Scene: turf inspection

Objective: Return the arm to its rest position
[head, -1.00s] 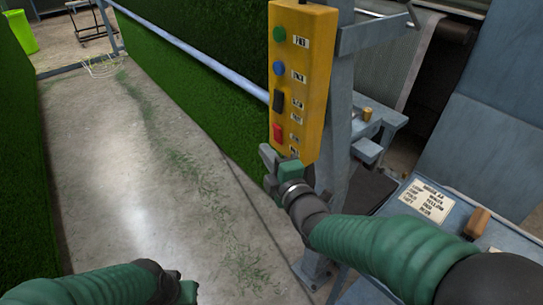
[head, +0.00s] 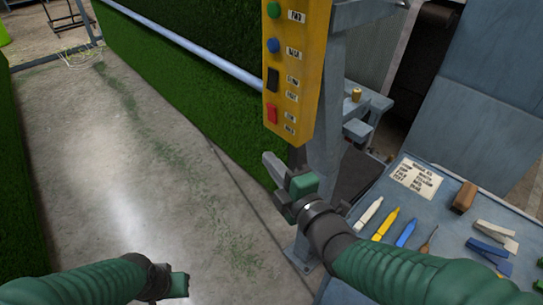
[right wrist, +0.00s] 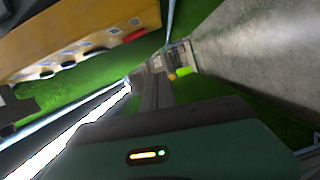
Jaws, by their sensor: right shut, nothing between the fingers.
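My right gripper (head: 276,170) is shut and empty. In the head view it is just below the yellow control box (head: 291,70), apart from it as far as I can see. The box carries a green button, a blue button, a black switch and a red switch (head: 272,113), each with a label. In the right wrist view the yellow box (right wrist: 70,40) fills the upper left. My left gripper (head: 180,285) is low at the bottom left of the head view; its fingers are too small and hidden to judge.
A grey post (head: 330,130) carries the box. A blue-grey table (head: 440,225) at the right holds a label card (head: 418,179), several markers, a wooden-handled tool and clips. Green turf walls (head: 170,90) and a rail (head: 190,45) border the clear concrete floor (head: 110,180).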

